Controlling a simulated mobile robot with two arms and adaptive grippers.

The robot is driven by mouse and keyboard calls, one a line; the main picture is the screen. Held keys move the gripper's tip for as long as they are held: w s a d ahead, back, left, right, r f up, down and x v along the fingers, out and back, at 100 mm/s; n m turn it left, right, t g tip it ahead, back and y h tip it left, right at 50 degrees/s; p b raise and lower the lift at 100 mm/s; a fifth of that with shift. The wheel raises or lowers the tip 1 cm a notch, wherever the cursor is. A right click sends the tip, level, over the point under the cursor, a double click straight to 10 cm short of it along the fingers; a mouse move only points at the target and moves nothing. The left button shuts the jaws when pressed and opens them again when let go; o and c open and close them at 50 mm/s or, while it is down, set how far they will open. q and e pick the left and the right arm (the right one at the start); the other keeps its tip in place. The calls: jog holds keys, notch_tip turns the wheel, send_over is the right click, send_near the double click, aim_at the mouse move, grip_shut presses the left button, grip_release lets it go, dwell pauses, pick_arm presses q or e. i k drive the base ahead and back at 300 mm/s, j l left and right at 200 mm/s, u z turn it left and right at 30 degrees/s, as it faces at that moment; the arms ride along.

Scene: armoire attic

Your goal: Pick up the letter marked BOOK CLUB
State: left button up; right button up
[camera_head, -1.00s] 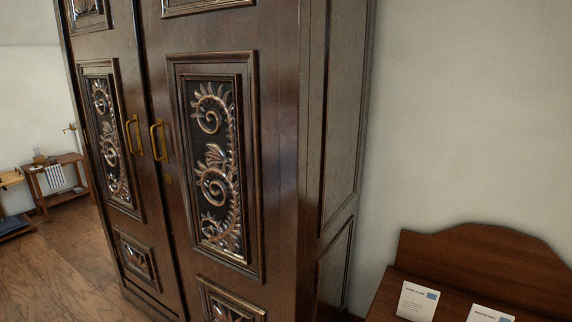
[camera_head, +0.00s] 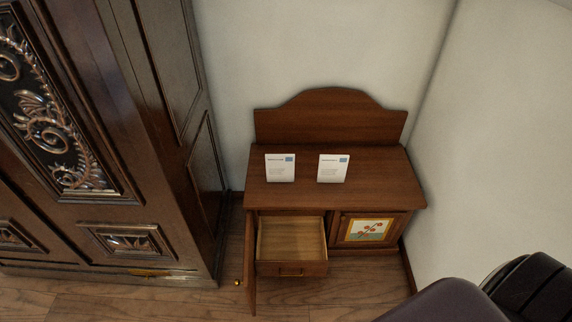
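The left letter (camera_head: 280,172) and the right letter (camera_head: 332,172) both carry a dark printed heading too small to read now, so I cannot tell for sure which one says BOOK CLUB. Neither of my grippers is in view.
The cabinet's drawer (camera_head: 291,268) is pulled out, and a door (camera_head: 250,262) stands open at its left. A closed door with a flower picture (camera_head: 368,230) is at right. A large carved armoire (camera_head: 150,150) stands left. A dark rounded shape fills the lower right corner.

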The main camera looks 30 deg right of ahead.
aim_at(280, 167)
jog(key=z, duration=0.9)
